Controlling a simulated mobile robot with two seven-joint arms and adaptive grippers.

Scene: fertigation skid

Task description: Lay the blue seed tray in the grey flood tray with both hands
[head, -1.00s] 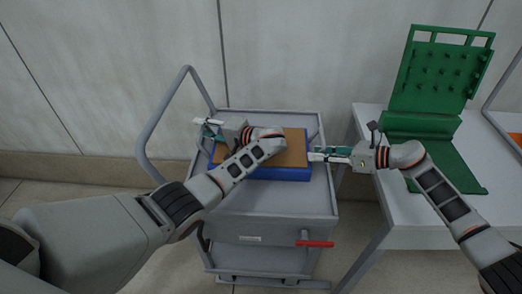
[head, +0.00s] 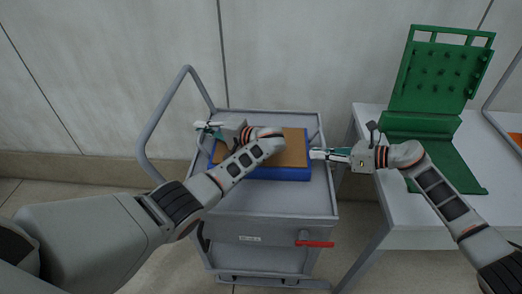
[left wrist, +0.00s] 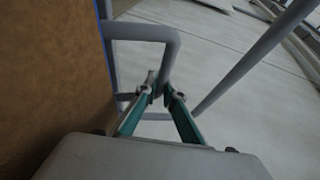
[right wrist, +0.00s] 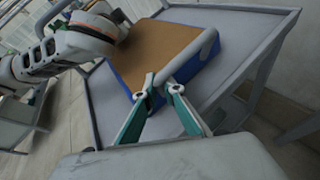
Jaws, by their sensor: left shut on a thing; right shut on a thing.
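The blue seed tray (head: 285,174), filled with a flat brown surface, lies on top of a grey cart. A grey loop handle stands off one end in the left wrist view (left wrist: 150,33); a grey bar handle shows at the other end in the right wrist view (right wrist: 195,57). My left gripper (head: 206,127) is shut on the left handle, and its arm crosses over the tray. My right gripper (head: 315,154) is shut on the right handle. The left forearm hides part of the tray. I cannot pick out a separate grey flood tray.
The grey cart (head: 270,203) has a raised rim, a tall bar handle (head: 150,130) at left and a red-gripped lever (head: 315,244) in front. A white table (head: 430,212) at right bears a green pegged stand (head: 440,80). The cart top in front of the tray is clear.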

